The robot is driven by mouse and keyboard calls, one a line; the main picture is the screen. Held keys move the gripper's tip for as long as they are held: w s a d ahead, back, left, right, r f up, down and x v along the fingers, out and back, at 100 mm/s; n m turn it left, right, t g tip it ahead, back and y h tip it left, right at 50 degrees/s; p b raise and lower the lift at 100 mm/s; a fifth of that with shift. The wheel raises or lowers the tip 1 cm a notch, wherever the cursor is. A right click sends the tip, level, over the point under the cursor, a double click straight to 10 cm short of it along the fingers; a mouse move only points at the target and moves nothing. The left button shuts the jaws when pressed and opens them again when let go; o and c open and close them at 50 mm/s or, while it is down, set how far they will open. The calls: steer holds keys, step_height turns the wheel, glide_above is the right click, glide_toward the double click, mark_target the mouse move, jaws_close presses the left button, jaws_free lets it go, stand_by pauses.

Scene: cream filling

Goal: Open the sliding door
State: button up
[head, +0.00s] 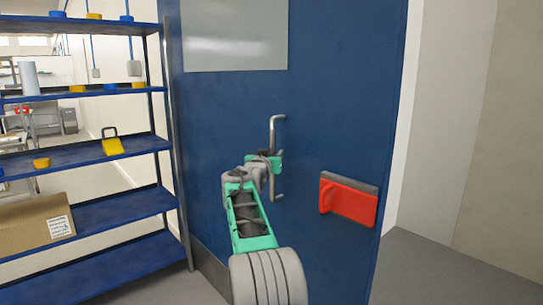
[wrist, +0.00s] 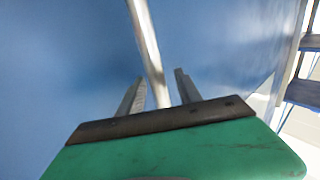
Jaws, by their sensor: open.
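The blue door (head: 340,105) stands in the middle of the head view, with a pale window panel in its upper part. Its metal bar handle (head: 274,130) is upright, left of the door's middle. My gripper (head: 279,163) is at the handle in the head view, at about the middle of the bar. In the wrist view the handle (wrist: 147,40) runs down between the two open fingers of my gripper (wrist: 158,90). The fingers stand on either side of the bar, apart from each other. The blue door surface (wrist: 70,60) fills most of the wrist view.
A red block with a grey back (head: 348,201) sits on the door, right of the handle. Blue shelving (head: 95,212) stands left of the door, bearing a cardboard box (head: 30,222) and yellow items. Grey floor (head: 440,270) is clear at the right, beside a pale wall (head: 500,150).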

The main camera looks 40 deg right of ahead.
steer(key=b+v, duration=0.1)
steer(key=v, duration=0.6)
steer(key=shift+s+a, duration=0.25)
steer(key=shift+a, duration=0.1)
